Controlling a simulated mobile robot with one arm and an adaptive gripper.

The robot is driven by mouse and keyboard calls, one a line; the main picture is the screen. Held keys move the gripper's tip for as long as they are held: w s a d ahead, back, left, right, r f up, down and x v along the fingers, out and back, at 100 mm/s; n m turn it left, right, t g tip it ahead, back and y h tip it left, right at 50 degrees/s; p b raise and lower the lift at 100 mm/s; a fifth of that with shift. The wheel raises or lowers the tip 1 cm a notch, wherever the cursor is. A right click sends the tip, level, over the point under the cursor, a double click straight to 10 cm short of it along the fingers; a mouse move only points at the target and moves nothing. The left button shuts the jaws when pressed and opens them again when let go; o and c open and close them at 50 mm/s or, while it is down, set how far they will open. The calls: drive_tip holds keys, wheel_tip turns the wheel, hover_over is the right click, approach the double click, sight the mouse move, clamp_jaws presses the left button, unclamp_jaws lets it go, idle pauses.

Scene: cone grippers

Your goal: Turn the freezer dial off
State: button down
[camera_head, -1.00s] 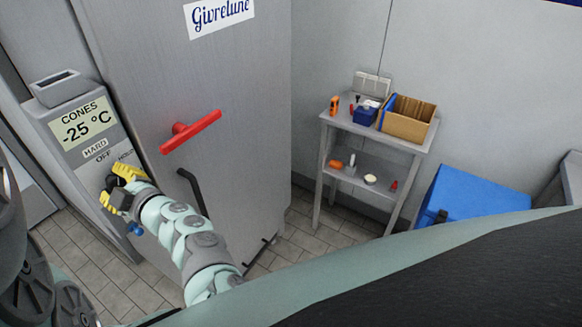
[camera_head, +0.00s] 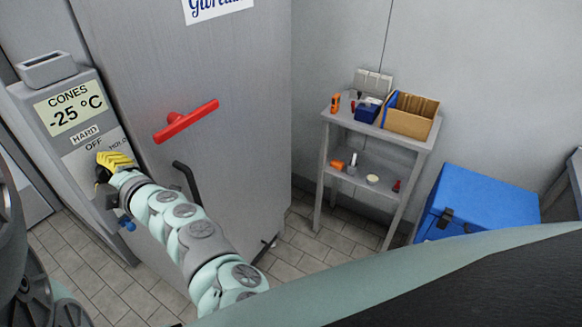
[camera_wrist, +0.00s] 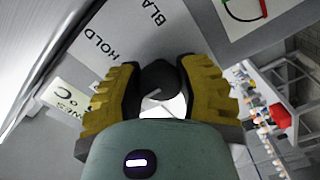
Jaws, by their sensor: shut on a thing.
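The freezer dial (camera_wrist: 160,77) is a dark round knob with a light pointer mark, between my two yellow fingers in the wrist view. My gripper (camera_wrist: 160,92) is shut on it, a finger on each side. In the head view, my gripper (camera_head: 112,166) is at the grey control box (camera_head: 93,142), just below the OFF label, and hides most of the dial. The display (camera_head: 70,109) reads CONES -25 °C. HARD, OFF and HOLD labels show around the dial. I cannot tell for certain which label the pointer faces.
The tall grey freezer door (camera_head: 230,90) with a red handle (camera_head: 186,121) stands right of the control box. A grey shelf table (camera_head: 400,148) holds a cardboard box (camera_head: 409,122) and small items. A blue chest (camera_head: 480,205) stands farther right. Tiled floor lies between.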

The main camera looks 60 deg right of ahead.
drive_tip(key=shift+d, duration=0.1)
drive_tip(key=c, duration=0.5)
unclamp_jaws()
drive_tip(key=shift+s, duration=0.1)
drive_tip(key=s, duration=1.2)
drive_tip(key=shift+d, duration=0.25)
